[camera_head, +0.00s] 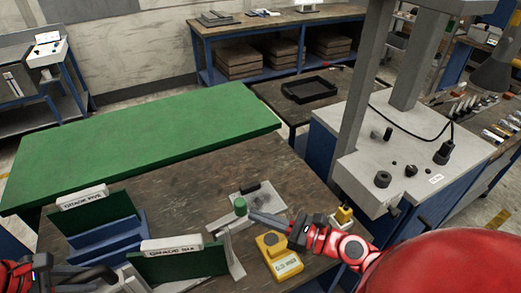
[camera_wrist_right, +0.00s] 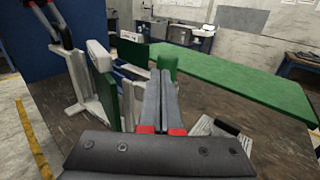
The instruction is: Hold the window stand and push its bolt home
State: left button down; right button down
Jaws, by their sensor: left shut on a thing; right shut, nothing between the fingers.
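The window stand (camera_head: 180,264) has a green panel, a white label on top and pale grey end supports. It stands near the front of the brown table, and its pale parts also show in the wrist view (camera_wrist_right: 103,72). My left gripper (camera_head: 112,273) is shut on the stand's left end; its contact is partly hidden. A green cylinder (camera_head: 240,205) is by the stand's right end; I cannot tell whether it is the bolt. My right gripper (camera_head: 252,215) is shut and empty, its fingertips close to the cylinder (camera_wrist_right: 167,62). Touching or apart is unclear.
A second labelled green panel (camera_head: 97,211) stands behind with a blue base (camera_head: 108,240). A yellow block (camera_head: 285,265) lies right of the stand. A grey plate (camera_head: 262,198) lies behind my right gripper. The green bench (camera_head: 140,145) is clear. A grey machine (camera_head: 400,160) stands right.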

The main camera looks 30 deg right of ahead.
pick_arm(q)
jog(key=c, duration=0.5)
grip_release()
jog(key=shift+c, duration=0.2)
pick_arm(e)
jog(key=v, duration=1.2)
jog(key=shift+s+d, duration=0.15)
jog(key=shift+s, duration=0.1)
jog(key=shift+r, duration=0.15)
